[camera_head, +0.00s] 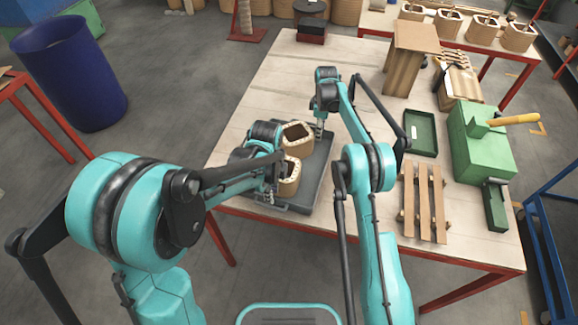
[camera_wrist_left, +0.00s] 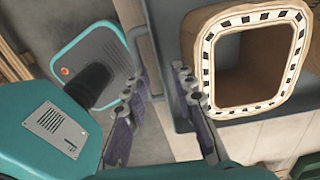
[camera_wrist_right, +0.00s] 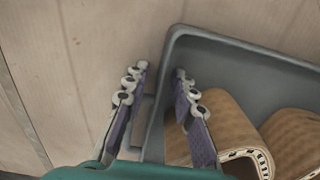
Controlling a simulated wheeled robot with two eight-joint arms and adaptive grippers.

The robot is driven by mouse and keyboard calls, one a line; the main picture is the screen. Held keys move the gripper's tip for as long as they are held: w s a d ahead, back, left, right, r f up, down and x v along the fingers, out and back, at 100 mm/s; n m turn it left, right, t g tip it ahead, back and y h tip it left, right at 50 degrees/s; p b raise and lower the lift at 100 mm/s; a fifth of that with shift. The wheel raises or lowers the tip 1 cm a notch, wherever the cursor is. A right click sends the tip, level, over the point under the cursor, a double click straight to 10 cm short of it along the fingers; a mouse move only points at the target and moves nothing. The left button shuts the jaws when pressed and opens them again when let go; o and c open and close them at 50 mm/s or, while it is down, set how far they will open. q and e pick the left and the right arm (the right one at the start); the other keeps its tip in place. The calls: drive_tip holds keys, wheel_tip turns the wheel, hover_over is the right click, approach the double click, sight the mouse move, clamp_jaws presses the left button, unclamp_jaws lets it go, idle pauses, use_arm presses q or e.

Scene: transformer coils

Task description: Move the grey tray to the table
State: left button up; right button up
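The grey tray (camera_head: 319,165) is at the near-left part of the wooden table (camera_head: 245,108); I cannot tell whether it rests on the top. It holds tan transformer coils (camera_head: 289,184), partly hidden by my left arm. My left gripper (camera_head: 273,190) is at the tray's near end. In the left wrist view its fingers (camera_wrist_left: 160,98) are apart, on either side of the tray's end edge. My right gripper (camera_head: 319,130) is at the far end. In the right wrist view its fingers (camera_wrist_right: 158,88) are apart, straddling the handle and rim (camera_wrist_right: 153,125). Firm contact is not clear.
A small dark green tray (camera_head: 421,133), a wooden pallet (camera_head: 424,200) and a green box (camera_head: 480,145) with a yellow-handled tool (camera_head: 514,119) stand on the right. A cardboard box (camera_head: 405,62) is behind. The table's far-left part is clear. A blue bin (camera_head: 70,72) stands on the floor.

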drive_tip(key=shift+r, duration=0.1)
use_arm(q)
wheel_tip(320, 180, up, 10)
use_arm(e)
wheel_tip(320, 180, up, 12)
idle(0.4)
idle(0.4)
